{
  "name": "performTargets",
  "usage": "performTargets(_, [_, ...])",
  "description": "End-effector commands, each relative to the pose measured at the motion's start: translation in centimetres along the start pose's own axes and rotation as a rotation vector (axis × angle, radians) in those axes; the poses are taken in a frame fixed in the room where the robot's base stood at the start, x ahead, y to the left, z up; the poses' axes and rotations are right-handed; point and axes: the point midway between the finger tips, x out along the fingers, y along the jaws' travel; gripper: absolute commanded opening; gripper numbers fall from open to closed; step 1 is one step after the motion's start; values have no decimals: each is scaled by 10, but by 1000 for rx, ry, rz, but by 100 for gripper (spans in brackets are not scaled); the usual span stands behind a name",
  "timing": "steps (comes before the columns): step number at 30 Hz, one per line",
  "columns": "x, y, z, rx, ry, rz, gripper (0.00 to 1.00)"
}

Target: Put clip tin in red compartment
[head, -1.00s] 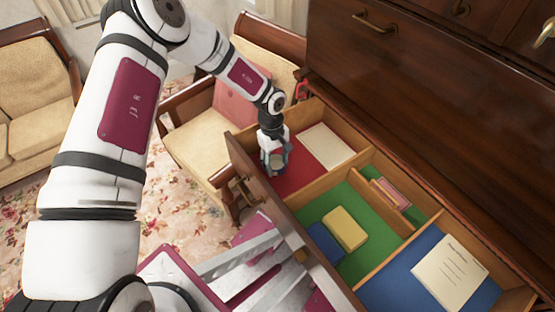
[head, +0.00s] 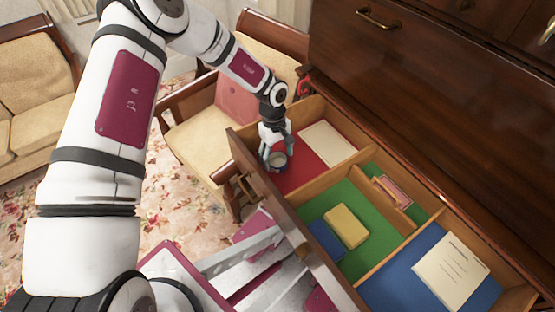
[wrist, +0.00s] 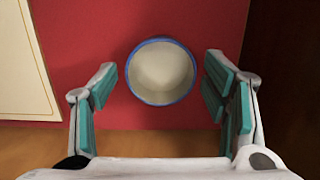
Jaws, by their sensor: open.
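The clip tin (head: 278,160) is a small round tin with a blue rim and a pale inside. It stands upright on the red floor of the red compartment (head: 298,178), at the left end of the open drawer. My gripper (head: 273,153) is just above it. In the wrist view, the tin (wrist: 161,72) sits between the two open teal-padded fingers of my gripper (wrist: 160,88), with a gap on each side. Its lower part is hidden in the wrist view.
A cream sheet (head: 327,143) lies in the red compartment beside the tin. The green compartment holds a yellow block (head: 346,227), a blue item (head: 325,240) and pink cards (head: 396,190). The blue compartment holds a paper (head: 451,272). Wooden drawer walls stand close to my gripper.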

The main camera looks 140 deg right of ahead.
Motion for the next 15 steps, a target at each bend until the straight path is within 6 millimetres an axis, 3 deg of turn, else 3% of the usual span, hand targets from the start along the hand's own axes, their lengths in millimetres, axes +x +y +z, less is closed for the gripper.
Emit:
performTargets(9, [-65, -1, 0, 0, 3, 2, 68])
performTargets(15, [-94, -1, -1, 0, 2, 0, 68])
